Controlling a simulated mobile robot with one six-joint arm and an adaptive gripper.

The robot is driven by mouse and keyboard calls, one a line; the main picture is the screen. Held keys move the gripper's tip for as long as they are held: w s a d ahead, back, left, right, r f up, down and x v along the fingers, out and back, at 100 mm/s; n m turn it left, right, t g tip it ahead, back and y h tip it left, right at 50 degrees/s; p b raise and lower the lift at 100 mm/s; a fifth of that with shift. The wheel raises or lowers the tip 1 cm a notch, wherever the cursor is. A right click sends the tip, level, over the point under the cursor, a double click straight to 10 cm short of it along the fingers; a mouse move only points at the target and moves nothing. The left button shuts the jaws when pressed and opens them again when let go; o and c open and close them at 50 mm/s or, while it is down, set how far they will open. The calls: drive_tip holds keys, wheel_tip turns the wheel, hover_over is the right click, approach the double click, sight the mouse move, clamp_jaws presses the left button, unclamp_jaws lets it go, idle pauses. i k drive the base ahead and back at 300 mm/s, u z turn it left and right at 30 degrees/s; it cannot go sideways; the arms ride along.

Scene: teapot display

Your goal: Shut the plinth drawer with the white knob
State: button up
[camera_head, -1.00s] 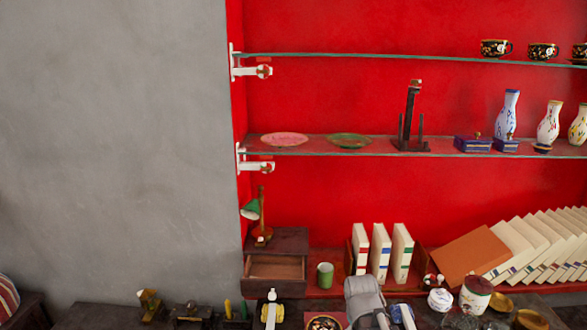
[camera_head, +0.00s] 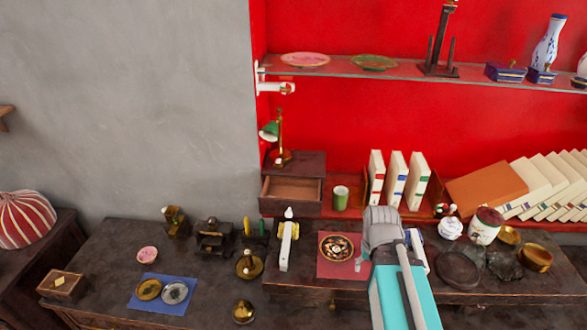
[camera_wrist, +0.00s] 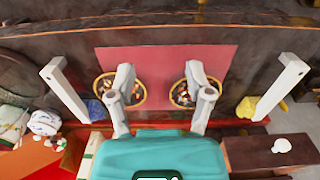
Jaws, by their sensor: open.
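The plinth drawer (camera_head: 305,208) is in a dark wooden box on the lower red shelf. It stands pulled out, its empty inside visible from above. The white knob (camera_head: 288,212) is at its front. In the wrist view the knob (camera_wrist: 282,145) shows at the lower right. My gripper (camera_head: 378,222) is right of the drawer, apart from it, above the table near the red mat. In the wrist view my gripper (camera_wrist: 160,80) has its two fingers apart with nothing between them.
A green-shaded lamp (camera_head: 278,140) stands on the box. A green cup (camera_head: 341,197) is right of the drawer. A white bar (camera_head: 285,248) stands in front of it. A patterned plate (camera_head: 336,248) lies on the red mat (camera_head: 332,275). Upright books (camera_head: 396,180) stand behind my gripper.

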sight(303, 194)
drive_tip(key=u, duration=0.5)
drive_tip(key=k, duration=1.3)
drive_tip(key=u, duration=0.25)
drive_tip(key=i, duration=0.75)
drive_tip(key=z, duration=0.2)
